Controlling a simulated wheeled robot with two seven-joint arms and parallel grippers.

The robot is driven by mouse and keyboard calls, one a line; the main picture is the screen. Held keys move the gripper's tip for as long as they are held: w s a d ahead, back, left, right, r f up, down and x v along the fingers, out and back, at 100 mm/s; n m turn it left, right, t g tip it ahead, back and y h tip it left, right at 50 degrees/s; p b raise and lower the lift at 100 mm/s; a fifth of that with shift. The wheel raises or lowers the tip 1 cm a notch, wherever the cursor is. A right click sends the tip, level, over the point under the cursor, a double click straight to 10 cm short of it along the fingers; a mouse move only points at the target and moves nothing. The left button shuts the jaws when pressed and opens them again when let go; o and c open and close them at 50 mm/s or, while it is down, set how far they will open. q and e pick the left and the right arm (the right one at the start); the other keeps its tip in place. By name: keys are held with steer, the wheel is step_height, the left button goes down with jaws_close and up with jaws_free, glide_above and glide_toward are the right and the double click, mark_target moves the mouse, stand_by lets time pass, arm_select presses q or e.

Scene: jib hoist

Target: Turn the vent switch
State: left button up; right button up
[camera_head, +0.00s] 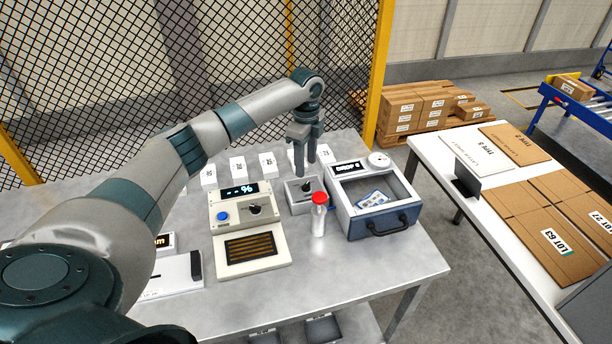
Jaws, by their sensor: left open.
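A small grey box (298,207) with a black rotary knob (306,187) stands on the metal table, between the moisture-type meter and the glass-lidded chamber; it looks like the vent switch, though I cannot read a label. My left gripper (305,167) points down just above and behind this knob, its fingers apart and empty. I cannot tell whether a fingertip touches the box. The meter (233,213) has a blue button, a second black knob (254,208) and a lit percent display. My right gripper is out of view.
A red-capped bottle (319,218) stands right in front of the grey box. The chamber (372,205) with a black handle is close on the right. Several white labelled blocks (238,166) line the back, before a mesh fence (190,70). The table front (320,275) is clear.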

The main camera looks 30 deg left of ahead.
mark_target(306, 184)
arm_select(q)
step_height(306, 184, down, 6)
steer(key=shift+f+p, duration=0.2)
steer(key=shift+p, duration=0.95)
steer(key=shift+f, duration=0.65)
steer(key=c, duration=1.1)
